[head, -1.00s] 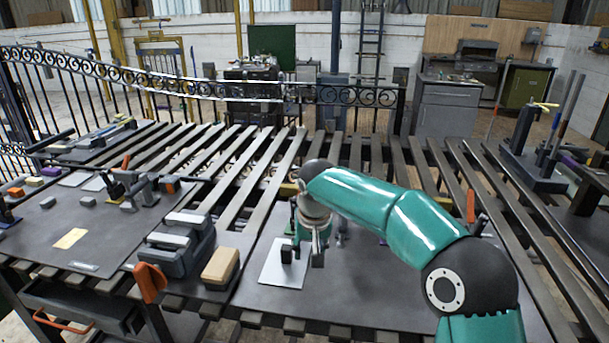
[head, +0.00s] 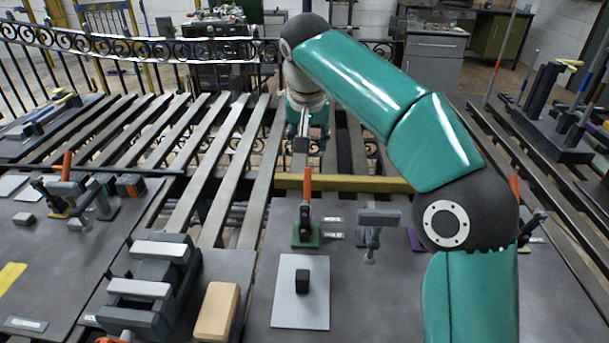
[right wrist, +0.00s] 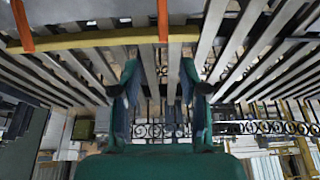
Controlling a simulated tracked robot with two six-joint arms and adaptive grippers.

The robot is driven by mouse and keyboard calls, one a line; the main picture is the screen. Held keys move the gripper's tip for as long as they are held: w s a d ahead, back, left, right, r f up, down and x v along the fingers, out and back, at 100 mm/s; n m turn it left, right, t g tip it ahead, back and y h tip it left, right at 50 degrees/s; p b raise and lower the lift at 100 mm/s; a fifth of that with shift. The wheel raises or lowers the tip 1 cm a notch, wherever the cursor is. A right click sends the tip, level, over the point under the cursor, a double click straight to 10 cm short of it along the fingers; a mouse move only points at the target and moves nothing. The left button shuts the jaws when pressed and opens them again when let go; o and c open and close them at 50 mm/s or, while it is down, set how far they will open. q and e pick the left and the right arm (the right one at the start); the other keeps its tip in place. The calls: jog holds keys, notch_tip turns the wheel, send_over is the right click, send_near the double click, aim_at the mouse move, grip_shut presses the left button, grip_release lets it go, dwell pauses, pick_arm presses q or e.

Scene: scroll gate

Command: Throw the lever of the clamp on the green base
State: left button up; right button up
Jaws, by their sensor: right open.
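The clamp on the green base (head: 305,235) stands on the dark plate in the middle of the head view. Its orange-tipped lever (head: 307,185) points up. My right gripper (head: 300,145) is open and empty, beyond the lever and above the slats, apart from the clamp. In the right wrist view my right gripper (right wrist: 161,88) shows two spread fingers with slats between and behind them. An orange lever (right wrist: 163,20) is at that view's top middle, probably the green-base clamp's; its base is out of that view. My left gripper is not in view.
A yellow bar (head: 350,183) runs behind the clamp. A grey T-shaped piece (head: 378,217) stands to its right; a purple base (head: 415,240) is partly hidden by my arm. A white plate (head: 287,315) with a black block (head: 302,281) lies in front. A wooden block (head: 217,311) sits left.

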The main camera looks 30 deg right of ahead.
aim_at(308, 178)
jog(key=x, duration=0.5)
jog(key=b+x, duration=0.1)
jog(key=x, duration=0.9)
jog(key=shift+a+f+b, duration=0.25)
jog(key=shift+b, duration=0.05)
